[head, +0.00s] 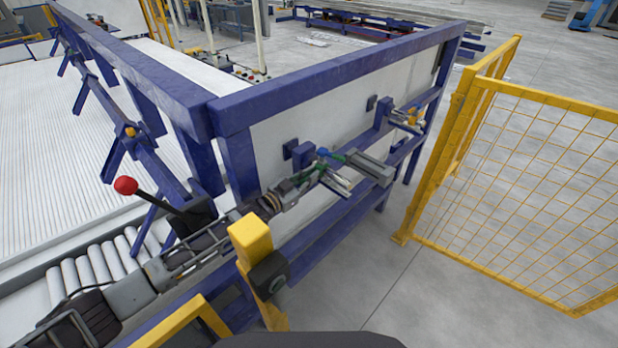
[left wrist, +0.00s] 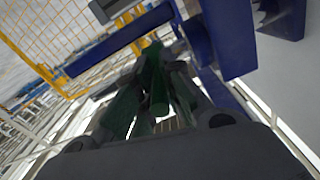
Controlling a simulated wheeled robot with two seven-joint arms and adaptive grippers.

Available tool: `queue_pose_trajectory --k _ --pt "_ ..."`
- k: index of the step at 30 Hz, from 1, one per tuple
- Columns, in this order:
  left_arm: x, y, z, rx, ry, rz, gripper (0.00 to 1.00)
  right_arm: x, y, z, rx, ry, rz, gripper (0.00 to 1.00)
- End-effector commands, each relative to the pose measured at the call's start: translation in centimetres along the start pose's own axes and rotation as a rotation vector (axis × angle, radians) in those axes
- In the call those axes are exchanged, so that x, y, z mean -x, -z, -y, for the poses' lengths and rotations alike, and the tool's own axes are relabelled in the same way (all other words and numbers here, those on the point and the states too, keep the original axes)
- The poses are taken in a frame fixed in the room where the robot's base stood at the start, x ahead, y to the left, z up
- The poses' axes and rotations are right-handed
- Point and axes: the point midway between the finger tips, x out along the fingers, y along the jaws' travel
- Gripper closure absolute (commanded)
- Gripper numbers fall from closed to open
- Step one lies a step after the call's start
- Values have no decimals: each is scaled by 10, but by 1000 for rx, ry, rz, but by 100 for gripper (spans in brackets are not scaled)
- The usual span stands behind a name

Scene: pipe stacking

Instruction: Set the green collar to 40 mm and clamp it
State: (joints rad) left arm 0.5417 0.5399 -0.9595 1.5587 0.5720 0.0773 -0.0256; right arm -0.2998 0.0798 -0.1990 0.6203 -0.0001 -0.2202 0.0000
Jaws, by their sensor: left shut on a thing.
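The green collar (head: 337,157) sits at the side of the blue frame, by a small blue part (head: 322,152) and a grey block (head: 371,171). My left gripper (head: 312,176) reaches it from the lower left and is shut on it. In the left wrist view the dark green collar (left wrist: 156,85) shows between the dark fingers, which cover part of it. The collar's scale or setting is too small to read. My right gripper is in neither view.
A red-knobbed lever (head: 125,186) stands near my left arm, beside a roller conveyor (head: 88,268). A yellow post (head: 252,245) rises in front. A second fixture with an orange part (head: 412,116) is farther along the frame. Yellow mesh fencing (head: 530,180) stands at right, with clear floor before it.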

Motion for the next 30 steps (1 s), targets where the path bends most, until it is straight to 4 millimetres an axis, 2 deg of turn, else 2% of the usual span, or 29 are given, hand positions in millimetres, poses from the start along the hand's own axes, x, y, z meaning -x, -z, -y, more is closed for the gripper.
queue_pose_trajectory --k 9,18,19,23,30 --pt "1 -3 -1 1 0 5 100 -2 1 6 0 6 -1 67" --pt "1 -4 -1 1 -1 7 100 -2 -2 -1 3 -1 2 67" --pt "1 -4 -1 1 -1 7 88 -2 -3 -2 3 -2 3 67" --pt "1 -4 -1 1 -1 8 71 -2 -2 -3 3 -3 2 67" --pt "5 -6 0 1 1 10 65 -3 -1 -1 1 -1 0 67"
